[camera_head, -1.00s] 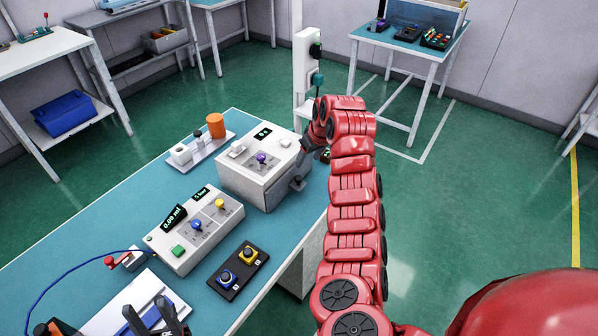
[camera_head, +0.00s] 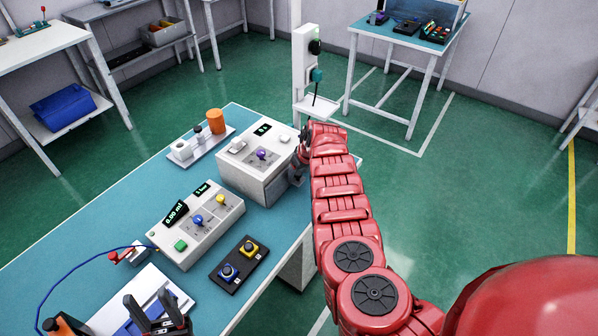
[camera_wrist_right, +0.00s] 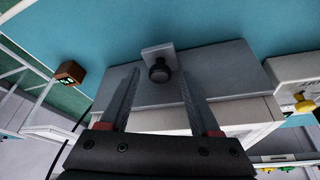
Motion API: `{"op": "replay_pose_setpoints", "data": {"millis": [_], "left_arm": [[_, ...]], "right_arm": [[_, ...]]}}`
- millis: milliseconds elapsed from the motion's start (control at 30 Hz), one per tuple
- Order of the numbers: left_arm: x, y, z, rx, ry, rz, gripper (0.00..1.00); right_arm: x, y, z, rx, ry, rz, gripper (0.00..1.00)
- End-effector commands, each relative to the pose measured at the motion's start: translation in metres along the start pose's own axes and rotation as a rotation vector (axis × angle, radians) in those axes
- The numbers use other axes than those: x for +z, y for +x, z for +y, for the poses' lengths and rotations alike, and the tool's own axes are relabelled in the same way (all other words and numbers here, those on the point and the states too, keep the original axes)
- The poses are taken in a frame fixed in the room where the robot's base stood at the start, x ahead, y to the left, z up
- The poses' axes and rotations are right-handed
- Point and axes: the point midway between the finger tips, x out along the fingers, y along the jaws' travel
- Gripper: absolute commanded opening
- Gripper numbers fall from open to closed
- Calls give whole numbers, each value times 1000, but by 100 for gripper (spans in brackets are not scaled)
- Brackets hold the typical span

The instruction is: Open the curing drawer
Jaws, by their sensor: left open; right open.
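The curing unit is a white box (camera_head: 262,165) with a small display and a purple knob, at the far right end of the teal table. In the right wrist view, a grey panel (camera_wrist_right: 228,72) carries a small plate with a round black knob (camera_wrist_right: 159,70). My right gripper (camera_wrist_right: 158,100) is open, and its fingers reach toward the panel on either side of the knob; contact cannot be told. In the head view, my right gripper (camera_head: 301,158) is beside the box's right side and partly hides it. My left gripper (camera_head: 156,314) is open and empty at the bottom left.
A white control box (camera_head: 197,225) with blue and yellow knobs and a black two-button pad (camera_head: 239,263) stand nearer on the table (camera_head: 105,215). A tray (camera_head: 202,146) with an orange cylinder (camera_head: 216,121) is behind. A white post (camera_head: 306,60) rises beyond the table.

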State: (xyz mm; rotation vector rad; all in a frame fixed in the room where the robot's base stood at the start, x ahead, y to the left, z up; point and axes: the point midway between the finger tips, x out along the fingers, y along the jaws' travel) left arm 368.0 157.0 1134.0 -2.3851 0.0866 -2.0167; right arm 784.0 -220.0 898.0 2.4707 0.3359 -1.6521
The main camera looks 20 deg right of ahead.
Motion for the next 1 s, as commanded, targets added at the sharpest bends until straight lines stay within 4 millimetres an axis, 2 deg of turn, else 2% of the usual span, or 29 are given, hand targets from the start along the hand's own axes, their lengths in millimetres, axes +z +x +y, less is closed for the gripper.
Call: {"op": "replay_pose_setpoints", "data": {"millis": [233, 500, 600, 1000], "left_arm": [[0, 0, 0, 0, 0, 0, 50], [0, 0, 0, 0, 0, 0, 50], [0, 0, 0, 0, 0, 0, 50], [0, 0, 0, 0, 0, 0, 50]], "right_arm": [[0, 0, 0, 1, 0, 0, 64], [0, 0, 0, 0, 0, 0, 15], [0, 0, 0, 0, 0, 0, 0], [0, 0, 0, 0, 0, 0, 0]]}}
